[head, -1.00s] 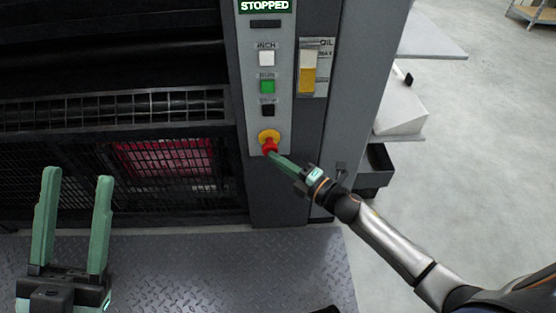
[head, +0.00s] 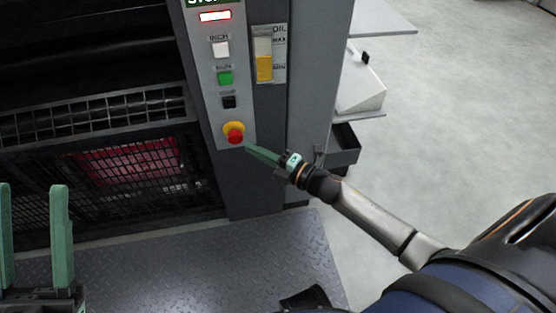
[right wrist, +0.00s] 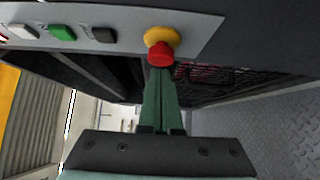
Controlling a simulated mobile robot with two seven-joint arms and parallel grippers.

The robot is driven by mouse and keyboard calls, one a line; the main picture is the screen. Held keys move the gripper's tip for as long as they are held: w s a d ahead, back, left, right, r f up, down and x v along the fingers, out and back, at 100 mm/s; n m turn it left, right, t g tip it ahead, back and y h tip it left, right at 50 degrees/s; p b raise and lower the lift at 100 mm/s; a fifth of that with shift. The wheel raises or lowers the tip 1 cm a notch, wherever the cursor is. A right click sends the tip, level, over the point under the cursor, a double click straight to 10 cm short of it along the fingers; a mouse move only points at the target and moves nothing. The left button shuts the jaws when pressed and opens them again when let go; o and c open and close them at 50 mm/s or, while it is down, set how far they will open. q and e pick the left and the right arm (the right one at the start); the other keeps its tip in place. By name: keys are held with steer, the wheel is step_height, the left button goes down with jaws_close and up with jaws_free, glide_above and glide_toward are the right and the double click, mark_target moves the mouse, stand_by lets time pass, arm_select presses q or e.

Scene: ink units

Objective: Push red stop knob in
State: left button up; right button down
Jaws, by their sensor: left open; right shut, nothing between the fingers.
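The red stop knob (head: 235,137) sits on a yellow collar (head: 233,128) low on the grey control panel in the head view. In the right wrist view the red knob (right wrist: 160,54) is at the top centre, just beyond the fingertips. My right gripper (head: 248,148) is shut and empty, its green fingertips just right of and below the knob, with a small gap showing in the head view. The fingers also show in the right wrist view (right wrist: 160,78). My left gripper (head: 32,190) is open and empty at the lower left.
Above the knob are a black button (head: 229,102), a green RUN button (head: 225,78), a white INCH button (head: 221,49) and a lit red indicator (head: 215,16). A yellow oil gauge (head: 264,68) is right of them. Diamond-plate floor (head: 190,265) lies below the machine.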

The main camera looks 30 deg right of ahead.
steer(key=p+v, duration=0.1)
steer(key=v, duration=0.8)
steer(key=shift+s+p, duration=0.15)
steer(key=shift+p, duration=0.2)
steer(key=shift+a, duration=0.15)
